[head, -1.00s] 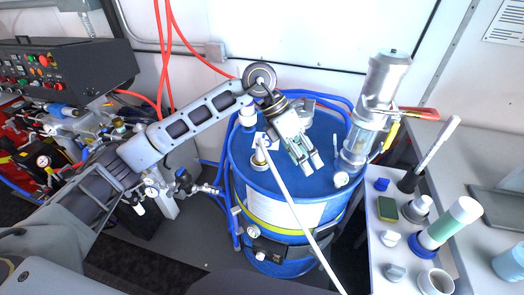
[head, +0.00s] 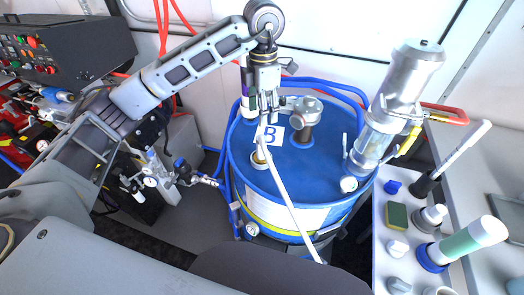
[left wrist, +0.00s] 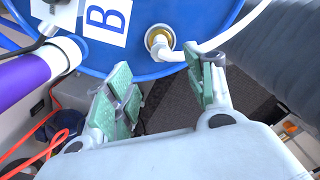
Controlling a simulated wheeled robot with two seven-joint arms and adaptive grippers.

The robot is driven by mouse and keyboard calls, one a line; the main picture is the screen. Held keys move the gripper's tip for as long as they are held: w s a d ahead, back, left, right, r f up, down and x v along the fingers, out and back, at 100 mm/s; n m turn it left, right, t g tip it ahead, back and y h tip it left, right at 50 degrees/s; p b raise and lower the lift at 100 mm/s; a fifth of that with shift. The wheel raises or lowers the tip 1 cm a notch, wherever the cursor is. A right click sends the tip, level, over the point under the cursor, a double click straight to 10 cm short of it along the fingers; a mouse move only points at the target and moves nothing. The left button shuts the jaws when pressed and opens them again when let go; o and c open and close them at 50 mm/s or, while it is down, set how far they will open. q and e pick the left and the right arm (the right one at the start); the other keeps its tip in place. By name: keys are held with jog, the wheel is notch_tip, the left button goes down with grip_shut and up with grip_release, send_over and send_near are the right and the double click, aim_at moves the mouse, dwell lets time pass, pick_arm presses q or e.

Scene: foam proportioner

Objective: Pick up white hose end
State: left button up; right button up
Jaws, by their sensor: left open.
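The white hose (head: 290,205) runs from the top of the blue drum (head: 318,165) down over its front side toward the lower middle. In the left wrist view the white hose end (left wrist: 165,50) sits at a round brass fitting (left wrist: 157,36) near the drum rim. My left gripper (head: 266,110) points down above the drum, near the label "B" and the upper part of the hose. In the left wrist view the left gripper (left wrist: 158,66) is open, its green-padded fingers apart. The hose passes close to the right finger's tip; I cannot tell if they touch. My right gripper is out of view.
A purple and white cylinder (left wrist: 35,72) is close to the left gripper. A metal pump (head: 400,100) with a red handle stands at the drum's right. A side table (head: 378,240) holds a sponge and caps. A control panel (head: 60,45) is at the left.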

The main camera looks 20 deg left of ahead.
aim_at(261, 138)
pick_arm(q)
notch_tip(261, 138, down, 7)
jog(key=shift+p, duration=0.55)
jog(key=shift+f, duration=0.85)
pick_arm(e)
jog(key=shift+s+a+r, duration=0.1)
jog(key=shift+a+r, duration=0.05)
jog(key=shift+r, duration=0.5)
pick_arm(q)
jog(key=shift+f, duration=0.1)
jog(key=shift+s+a+f+p, duration=0.15)
jog(key=shift+f+p, duration=0.65)
jog(key=shift+f, duration=1.7)
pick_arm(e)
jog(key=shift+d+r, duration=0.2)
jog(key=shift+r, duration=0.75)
